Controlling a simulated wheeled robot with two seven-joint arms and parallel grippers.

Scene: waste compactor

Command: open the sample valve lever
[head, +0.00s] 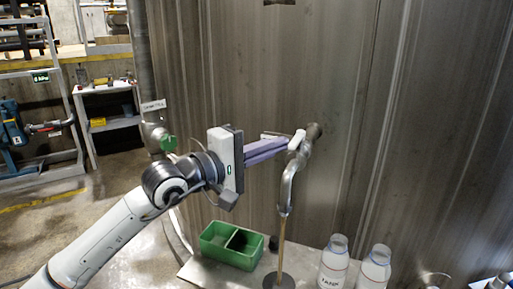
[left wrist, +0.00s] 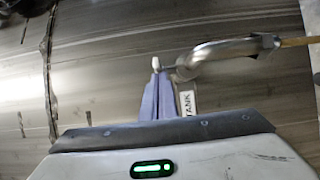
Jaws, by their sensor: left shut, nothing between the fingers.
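The sample valve is a bent grey metal tap (head: 289,182) fixed to the steel tank wall. Its white-tipped lever (head: 297,141) is at the top of the tap. The white tip (left wrist: 155,62) also shows in the left wrist view, just past my fingertips. My left gripper (head: 286,144) has purple fingers, shut and empty, with their tips at the lever; whether they touch it I cannot tell. The fingers (left wrist: 157,76) point at it in the left wrist view. A thin tan line, like a stream, runs down from the spout (head: 283,210). My right gripper is not in view.
A green divided bin (head: 231,246) stands on the shelf below the tap. White labelled bottles (head: 333,262) (head: 374,268) stand to its right.

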